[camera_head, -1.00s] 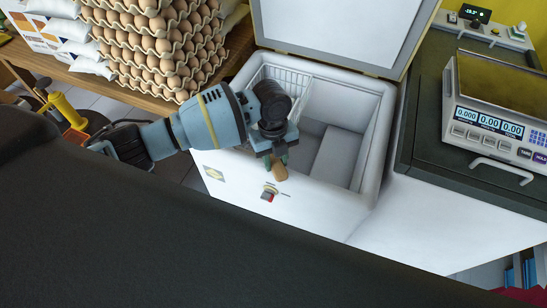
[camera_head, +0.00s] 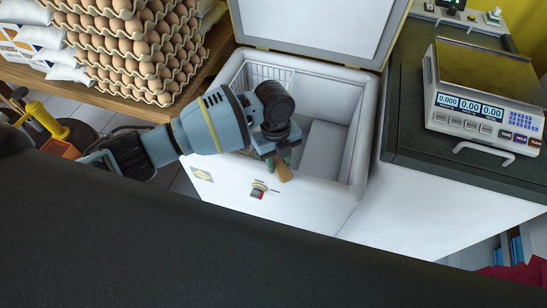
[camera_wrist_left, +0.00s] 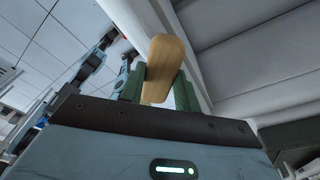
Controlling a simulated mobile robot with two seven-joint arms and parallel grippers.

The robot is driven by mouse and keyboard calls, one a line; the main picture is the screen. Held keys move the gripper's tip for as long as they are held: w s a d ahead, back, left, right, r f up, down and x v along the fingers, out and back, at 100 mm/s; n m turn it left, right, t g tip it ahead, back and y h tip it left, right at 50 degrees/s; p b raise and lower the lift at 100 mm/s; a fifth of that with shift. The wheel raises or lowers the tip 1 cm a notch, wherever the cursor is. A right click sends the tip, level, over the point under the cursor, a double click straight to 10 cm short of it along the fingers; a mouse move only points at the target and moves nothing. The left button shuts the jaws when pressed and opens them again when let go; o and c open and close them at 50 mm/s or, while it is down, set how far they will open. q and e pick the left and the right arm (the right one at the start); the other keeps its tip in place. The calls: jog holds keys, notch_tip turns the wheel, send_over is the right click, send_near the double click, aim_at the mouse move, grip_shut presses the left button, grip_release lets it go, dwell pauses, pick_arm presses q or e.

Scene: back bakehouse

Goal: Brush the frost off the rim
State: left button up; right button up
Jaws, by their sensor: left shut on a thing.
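The open chest freezer (camera_head: 355,195) stands in the middle of the head view, its lid (camera_head: 320,30) raised. My left gripper (camera_head: 280,166) is over the freezer's front rim and shut on a brush with a tan wooden handle (camera_head: 284,174). In the left wrist view, the wooden handle (camera_wrist_left: 163,62) stands between the two green fingers of my left gripper (camera_wrist_left: 158,88). The brush's bristles do not show. I cannot make out frost on the rim at this size. My right gripper is not in view.
A wire basket (camera_head: 268,75) hangs inside the freezer at the left. A scale (camera_head: 485,100) sits on a dark counter (camera_head: 410,145) at the right. Stacked egg trays (camera_head: 130,50) stand on a wooden table at the left. The raised lid borders the freezer's back.

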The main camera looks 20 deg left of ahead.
pick_arm(q)
jog(key=shift+d, duration=0.6)
jog(key=shift+s+d+f, duration=0.15)
jog(key=shift+d, duration=1.25)
jog(key=shift+a, duration=1.45)
jog(key=shift+a, duration=0.15)
